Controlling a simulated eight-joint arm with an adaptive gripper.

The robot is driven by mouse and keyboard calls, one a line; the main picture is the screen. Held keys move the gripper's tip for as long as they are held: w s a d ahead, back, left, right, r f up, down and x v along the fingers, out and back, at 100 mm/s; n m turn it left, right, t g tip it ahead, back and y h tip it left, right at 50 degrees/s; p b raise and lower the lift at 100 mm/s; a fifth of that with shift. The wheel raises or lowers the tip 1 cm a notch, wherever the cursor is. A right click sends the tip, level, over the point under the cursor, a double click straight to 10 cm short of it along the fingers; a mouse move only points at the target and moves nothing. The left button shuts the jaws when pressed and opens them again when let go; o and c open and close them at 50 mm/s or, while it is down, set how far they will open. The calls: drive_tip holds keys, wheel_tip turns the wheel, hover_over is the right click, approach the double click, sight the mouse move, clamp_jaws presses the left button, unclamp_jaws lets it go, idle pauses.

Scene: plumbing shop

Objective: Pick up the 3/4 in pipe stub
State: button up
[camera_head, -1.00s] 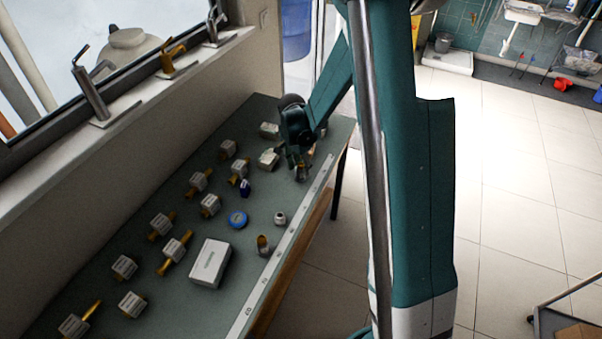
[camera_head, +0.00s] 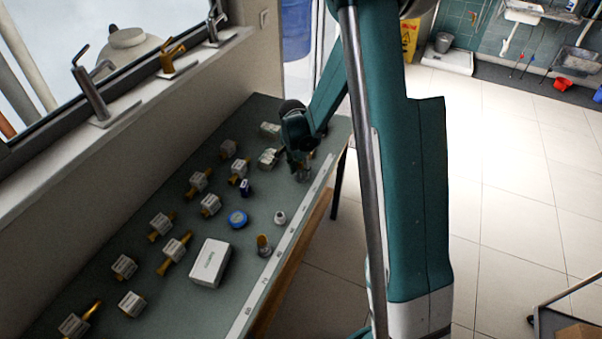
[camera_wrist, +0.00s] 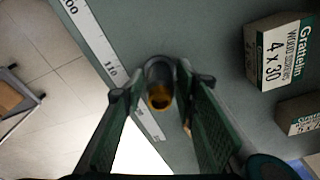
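A short metal pipe stub with a brass-coloured inside (camera_wrist: 159,84) stands on the bench in the wrist view; its size marking cannot be read. My gripper (camera_wrist: 160,86) has one finger on each side of the stub, with the fingers apart. Narrow gaps seem to show beside the stub, and I see no clear grip on it. In the head view my gripper (camera_head: 299,160) is low over the far right part of the bench, at the stub (camera_head: 303,174), partly hiding it. Another short stub (camera_head: 263,246) stands nearer along the right edge.
A ruler strip (camera_head: 272,263) runs along the bench's right edge. A wood screw box (camera_wrist: 278,52) and another box (camera_wrist: 300,113) lie right of my gripper. A brass piece (camera_wrist: 187,124) is partly behind the right finger. Several fittings, a white box (camera_head: 210,263) and blue tape (camera_head: 237,219) lie nearer.

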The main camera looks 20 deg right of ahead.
clamp_jaws()
drive_tip(key=shift+r, duration=0.1)
drive_tip(key=shift+r, duration=4.95)
